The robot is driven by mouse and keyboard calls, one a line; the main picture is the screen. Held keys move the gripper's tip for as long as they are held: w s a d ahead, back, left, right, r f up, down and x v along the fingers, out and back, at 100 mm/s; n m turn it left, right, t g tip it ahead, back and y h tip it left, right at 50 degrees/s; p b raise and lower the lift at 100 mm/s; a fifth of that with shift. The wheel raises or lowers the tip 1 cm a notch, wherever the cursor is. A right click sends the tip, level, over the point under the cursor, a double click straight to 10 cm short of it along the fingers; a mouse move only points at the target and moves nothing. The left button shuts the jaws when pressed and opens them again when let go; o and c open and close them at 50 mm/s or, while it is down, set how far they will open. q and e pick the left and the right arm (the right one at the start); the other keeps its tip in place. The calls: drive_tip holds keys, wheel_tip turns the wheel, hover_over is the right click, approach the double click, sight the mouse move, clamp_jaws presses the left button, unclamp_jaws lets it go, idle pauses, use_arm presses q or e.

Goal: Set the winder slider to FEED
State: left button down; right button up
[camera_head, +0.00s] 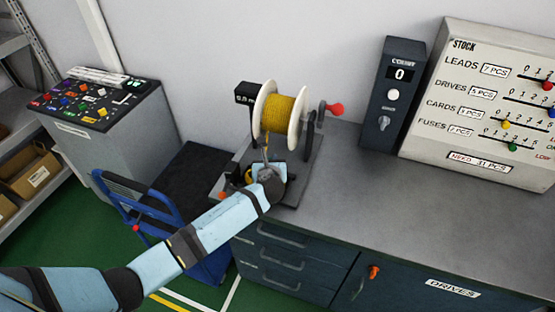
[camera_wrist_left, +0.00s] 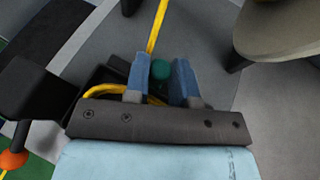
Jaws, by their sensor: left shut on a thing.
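The winder holds a spool of yellow cord (camera_head: 280,114) between white flanges, above a dark grey base plate (camera_head: 295,188) on the worktop. My left gripper (camera_head: 268,176) is low at the front of the winder, below the spool. In the left wrist view its two blue fingers (camera_wrist_left: 160,78) are closed around a small teal knob (camera_wrist_left: 160,69) on the grey base. The yellow cord runs past just beyond the knob. The slider's markings, including FEED, are not readable, and the gripper hides the knob in the head view. My right gripper is not in view.
A red-knobbed crank (camera_head: 333,109) sticks out right of the spool. A COUNT box (camera_head: 396,90) showing 0 and a STOCK board (camera_head: 462,105) stand behind. A blue cart (camera_head: 150,205) is left of the drawers. The worktop (camera_head: 400,210) to the right is clear.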

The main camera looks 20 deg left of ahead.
use_arm(q)
drive_tip(key=shift+a, duration=0.2)
drive_tip(key=c, duration=1.1)
unclamp_jaws()
drive_tip(key=shift+o, duration=0.6)
drive_tip(key=shift+a, duration=0.15)
drive_tip(key=shift+s, duration=0.1)
drive_tip(key=shift+s+d+r, duration=0.1)
drive_tip(key=shift+s+d, duration=0.15)
drive_tip(key=shift+d, duration=0.05)
drive_tip(key=b+v, duration=0.1)
drive_tip(key=v, duration=1.2)
drive_tip(key=shift+s+a, duration=0.1)
